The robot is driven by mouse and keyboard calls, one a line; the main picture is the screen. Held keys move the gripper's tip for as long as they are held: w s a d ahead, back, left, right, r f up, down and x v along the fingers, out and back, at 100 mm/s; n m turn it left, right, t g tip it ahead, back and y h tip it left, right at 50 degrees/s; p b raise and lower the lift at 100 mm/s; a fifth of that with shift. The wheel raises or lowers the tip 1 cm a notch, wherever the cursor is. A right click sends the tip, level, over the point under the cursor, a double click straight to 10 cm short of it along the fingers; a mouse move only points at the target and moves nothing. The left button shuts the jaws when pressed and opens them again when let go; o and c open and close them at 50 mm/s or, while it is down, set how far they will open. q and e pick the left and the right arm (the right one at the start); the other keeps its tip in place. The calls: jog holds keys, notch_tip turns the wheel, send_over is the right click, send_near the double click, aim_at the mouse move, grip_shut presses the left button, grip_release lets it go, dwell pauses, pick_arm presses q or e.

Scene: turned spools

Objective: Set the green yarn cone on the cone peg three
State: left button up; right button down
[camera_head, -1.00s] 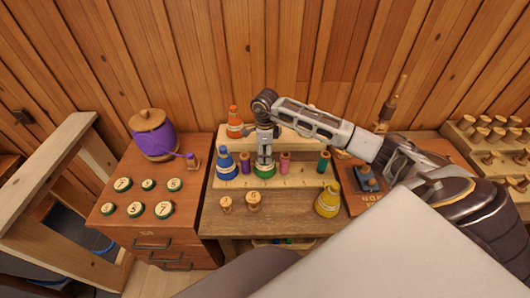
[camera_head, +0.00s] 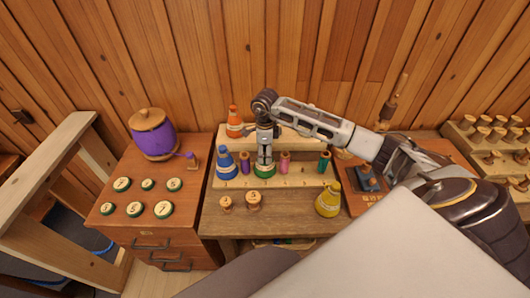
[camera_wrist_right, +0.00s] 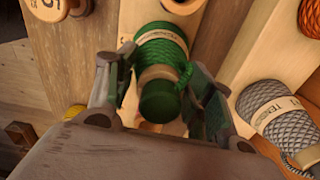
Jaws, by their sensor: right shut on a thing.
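My right gripper (camera_head: 264,158) is shut on the green yarn cone (camera_head: 264,170), whose green base shows under the fingers at the lower step of the wooden rack (camera_head: 298,181). In the right wrist view the green cone (camera_wrist_right: 165,50) has a pale label band and stands between the two fingers (camera_wrist_right: 160,95). Cone peg three is hidden by the cone and gripper; I cannot tell whether the cone is fully down on it. My left gripper is not in view.
An orange cone (camera_head: 234,122) is on the upper step. A yellow cone (camera_head: 328,202) stands in front at right.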

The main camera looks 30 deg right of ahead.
jog(key=shift+f+b, duration=0.3)
jog(key=shift+f, duration=0.1)
jog(key=c, duration=0.9)
grip_release()
jog(key=shift+o, duration=0.2)
jog(key=shift+r+p, duration=2.85)
jog(key=shift+r, duration=2.65)
jog(key=shift+s+f, duration=0.1)
jog(key=shift+s, duration=0.05)
